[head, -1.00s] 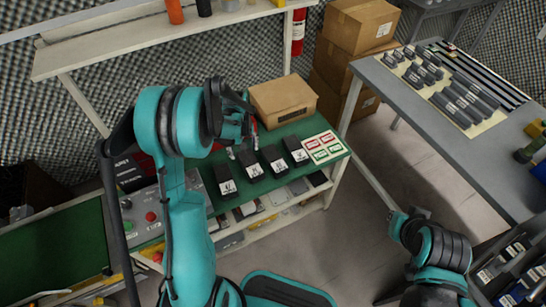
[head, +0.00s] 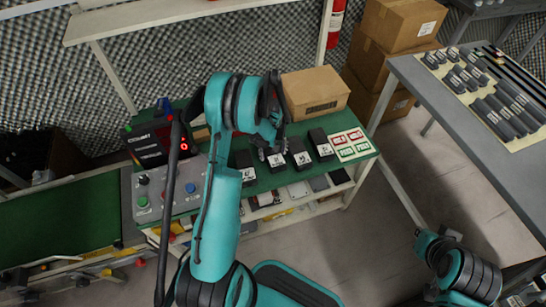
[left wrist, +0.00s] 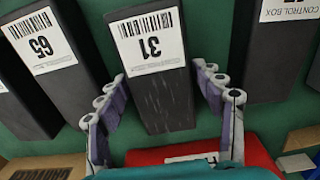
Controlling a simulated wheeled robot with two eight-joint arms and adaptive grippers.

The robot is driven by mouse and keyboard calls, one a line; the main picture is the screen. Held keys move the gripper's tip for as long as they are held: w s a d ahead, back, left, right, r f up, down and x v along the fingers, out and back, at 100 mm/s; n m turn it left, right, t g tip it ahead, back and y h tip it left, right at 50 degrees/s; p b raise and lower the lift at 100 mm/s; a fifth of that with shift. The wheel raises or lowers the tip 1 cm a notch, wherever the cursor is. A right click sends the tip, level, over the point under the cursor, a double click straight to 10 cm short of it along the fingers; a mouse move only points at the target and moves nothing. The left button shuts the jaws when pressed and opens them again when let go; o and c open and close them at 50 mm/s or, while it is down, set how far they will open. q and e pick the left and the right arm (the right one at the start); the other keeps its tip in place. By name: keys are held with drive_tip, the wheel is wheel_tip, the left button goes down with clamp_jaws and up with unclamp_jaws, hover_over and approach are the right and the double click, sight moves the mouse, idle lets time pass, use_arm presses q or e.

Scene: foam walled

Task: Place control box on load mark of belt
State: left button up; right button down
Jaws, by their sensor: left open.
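Several black control boxes with white labels lie in a row on a green-topped bench (head: 215,212); one is the box marked 31 (left wrist: 160,85) in the left wrist view. My left gripper (head: 268,152) is open over the row in the head view. In the left wrist view its two fingers (left wrist: 163,95) appear on either side of box 31, with a gap on each side; their height above it is unclear. A box marked 65 (left wrist: 50,70) and another control box (left wrist: 278,60) flank it. The green belt (head: 65,225) runs at the left. I cannot make out its load mark. My right gripper is out of view.
A cardboard box (head: 314,93) stands behind the row, and a card with red and green labels (head: 350,145) lies at its right. A grey table (head: 480,110) stands right.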

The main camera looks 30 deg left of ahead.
use_arm(q)
drive_tip(key=shift+r, duration=0.2)
drive_tip(key=c, duration=1.4)
